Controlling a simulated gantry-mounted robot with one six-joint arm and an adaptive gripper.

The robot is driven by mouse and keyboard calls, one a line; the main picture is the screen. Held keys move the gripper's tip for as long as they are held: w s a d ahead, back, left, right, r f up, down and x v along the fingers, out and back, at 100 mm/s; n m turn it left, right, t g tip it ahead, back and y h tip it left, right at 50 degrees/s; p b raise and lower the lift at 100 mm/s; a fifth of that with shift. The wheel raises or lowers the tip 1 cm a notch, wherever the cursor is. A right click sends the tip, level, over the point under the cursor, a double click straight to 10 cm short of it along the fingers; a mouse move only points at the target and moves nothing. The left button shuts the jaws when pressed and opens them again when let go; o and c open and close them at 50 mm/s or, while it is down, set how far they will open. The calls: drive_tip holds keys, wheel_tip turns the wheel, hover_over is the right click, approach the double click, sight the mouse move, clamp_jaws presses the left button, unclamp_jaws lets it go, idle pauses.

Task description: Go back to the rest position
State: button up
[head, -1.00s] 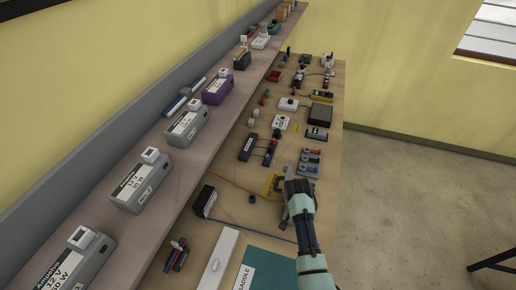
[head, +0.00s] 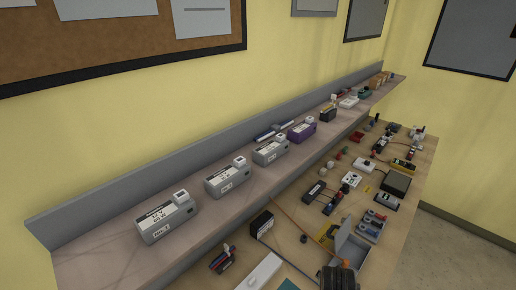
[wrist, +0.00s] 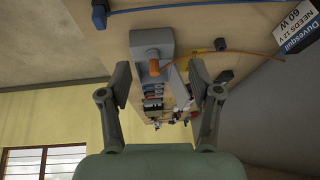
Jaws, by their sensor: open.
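My gripper (wrist: 160,78) is open in the wrist view, its two grey fingers spread wide with nothing between them. Beyond the fingers is a grey box (wrist: 152,42) with an orange part (wrist: 154,68) on it, apart from the fingers as far as I can tell. In the head view a grey box with a raised lid (head: 350,254) stands on the bench near the bottom. A dark ribbed part at the bottom edge there looks like my arm; my fingertips are not clear in that view.
The wooden bench (head: 408,205) holds several electrical parts and cables. A shelf (head: 95,262) above it carries several grey power supplies (head: 168,220) and a purple one (head: 301,131). A labelled black box (head: 262,224) stands near the shelf edge. Floor at the right is clear.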

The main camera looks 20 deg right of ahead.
drive_tip(key=w+a+r+n+t+y+p, duration=0.1)
drive_tip(key=w+a+r+n+t+p, duration=0.15)
drive_tip(key=a+r, duration=0.65)
drive_tip(key=w+a+r+n+t+p, duration=0.1)
drive_tip(key=w+a+r+n+t, duration=0.2)
drive_tip(key=a+r, duration=0.6)
drive_tip(key=s+a+r+n+t+y+p, duration=0.1)
drive_tip(key=s+a+r+n+t, duration=0.1)
drive_tip(key=a, duration=0.6)
drive_tip(key=s+a+r+n+t+y+p, duration=0.1)
drive_tip(key=s+a+r+n+t+y, duration=0.1)
drive_tip(key=s+a+r+n, duration=0.3)
drive_tip(key=s+a+r, duration=0.1)
drive_tip(key=a+r, duration=0.3)
drive_tip(key=shift+r, duration=0.25)
